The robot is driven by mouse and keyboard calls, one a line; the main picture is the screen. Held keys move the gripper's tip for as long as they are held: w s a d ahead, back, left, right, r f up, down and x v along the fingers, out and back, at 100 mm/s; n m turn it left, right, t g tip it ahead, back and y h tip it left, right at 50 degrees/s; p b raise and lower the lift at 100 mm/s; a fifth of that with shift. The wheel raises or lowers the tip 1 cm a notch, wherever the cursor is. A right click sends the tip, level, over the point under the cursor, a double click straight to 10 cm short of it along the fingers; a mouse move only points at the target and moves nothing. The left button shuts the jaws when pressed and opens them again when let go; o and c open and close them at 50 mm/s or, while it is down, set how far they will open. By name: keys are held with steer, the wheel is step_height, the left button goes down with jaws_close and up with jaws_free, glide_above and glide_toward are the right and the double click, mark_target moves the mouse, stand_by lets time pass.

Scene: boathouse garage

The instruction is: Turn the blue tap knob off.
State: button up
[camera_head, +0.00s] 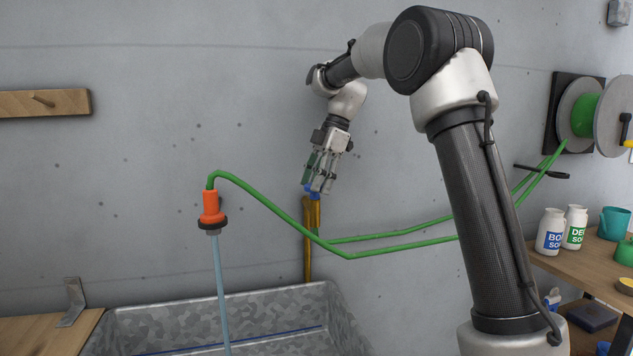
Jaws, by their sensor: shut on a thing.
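The blue tap knob (309,188) sits on top of the upright brass tap pipe (307,250), against the grey wall behind the metal sink. My gripper (317,185) comes down from above, and its fingers are shut on the blue knob. The fingers hide most of the knob, so its turn angle cannot be told. A green hose (400,246) runs in front of the pipe to an orange nozzle (211,207). A pale blue stream of water (221,290) falls from the nozzle into the sink (215,312).
A hose reel (577,115) hangs on the wall at the right. A wooden peg rail (45,104) is at the left. The wall between rail and arm is clear.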

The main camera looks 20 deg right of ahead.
steer(key=m+t, duration=0.1)
steer(key=m, duration=0.2)
steer(key=shift+s+m+t, duration=0.1)
steer(key=shift+m+t, duration=0.2)
steer(key=m+t, duration=0.1)
steer(key=m, duration=0.2)
steer(key=shift+s+m, duration=0.1)
steer(key=shift+m, duration=0.3)
steer(key=m+t+h, duration=0.1)
steer(key=m, duration=0.2)
steer(key=m+t+h, duration=0.1)
steer(key=m, duration=0.3)
steer(key=shift+s+a, duration=0.1)
steer(key=shift+a, duration=0.1)
steer(key=m+t+h, duration=0.1)
steer(key=m, duration=0.2)
steer(key=shift+m+h, duration=0.3)
steer(key=shift+m, duration=0.1)
steer(key=m+h, duration=0.1)
steer(key=m, duration=0.2)
steer(key=shift+a+m, duration=0.15)
steer(key=shift+m, duration=0.15)
steer(key=m+h, duration=0.1)
steer(key=m, duration=0.2)
steer(key=shift+m+h, duration=0.3)
steer(key=shift+h, duration=0.1)
steer(key=shift+a+m+g+h, duration=0.1)
steer(key=shift+m+g+h, duration=0.5)
steer(key=shift+m, duration=1.2)
